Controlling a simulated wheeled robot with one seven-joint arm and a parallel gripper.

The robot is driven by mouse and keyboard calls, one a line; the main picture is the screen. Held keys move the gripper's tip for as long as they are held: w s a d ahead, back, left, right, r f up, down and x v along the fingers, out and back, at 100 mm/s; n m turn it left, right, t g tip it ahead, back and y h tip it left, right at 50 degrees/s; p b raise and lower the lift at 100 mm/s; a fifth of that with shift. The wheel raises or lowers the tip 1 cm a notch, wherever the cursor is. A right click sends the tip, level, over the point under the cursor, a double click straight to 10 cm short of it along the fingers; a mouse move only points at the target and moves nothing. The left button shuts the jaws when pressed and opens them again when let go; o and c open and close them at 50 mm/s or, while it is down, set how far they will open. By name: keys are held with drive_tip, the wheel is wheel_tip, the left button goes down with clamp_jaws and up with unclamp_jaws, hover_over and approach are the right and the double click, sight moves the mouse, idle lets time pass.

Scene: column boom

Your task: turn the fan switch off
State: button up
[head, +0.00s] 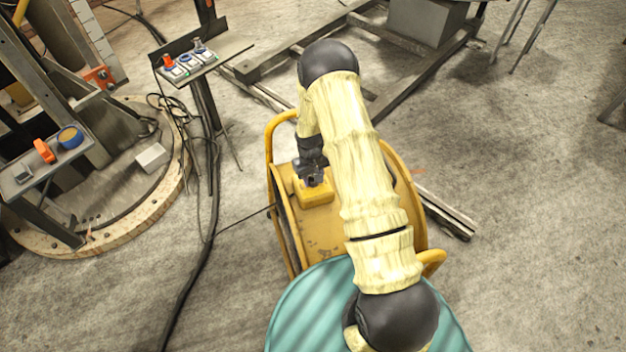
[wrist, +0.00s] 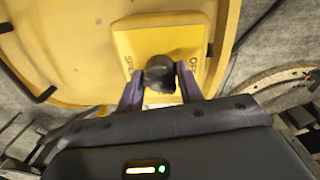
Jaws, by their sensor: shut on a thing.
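The fan (head: 405,190) is a large yellow drum with tube handles, standing on the floor in the middle of the head view. Its yellow switch box (head: 318,196) sits on top, and the box (wrist: 160,37) also shows in the wrist view. A dark round knob (wrist: 159,66) is on the box. Lettering "OFF" is right of it, and partly hidden lettering is on its left. My gripper (wrist: 160,86) is shut on the knob, one finger on each side. In the head view my gripper (head: 313,178) is over the box and hides the knob. Where the knob points is unclear.
A teal drum-like surface (head: 300,310) is in front of the fan. A stand with a small control panel (head: 187,64) and cables is at the left. A round wooden base (head: 160,205) is further left. Floor to the right is mostly clear.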

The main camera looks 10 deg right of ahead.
sight(312, 180)
drive_tip(key=n+b, duration=0.1)
drive_tip(key=n, duration=0.4)
drive_tip(key=shift+w+b, duration=0.1)
drive_tip(key=shift+b, duration=0.25)
drive_tip(key=o, duration=1)
drive_tip(key=shift+c, duration=0.2)
drive_tip(key=shift+r, duration=0.1)
wheel_tip(312, 180, up, 17)
drive_tip(key=b, duration=0.2)
drive_tip(key=shift+s+a+r+b, duration=0.15)
drive_tip(key=shift+s+a+b, duration=0.1)
drive_tip(key=shift+s+b, duration=0.05)
drive_tip(key=shift+s, duration=0.15)
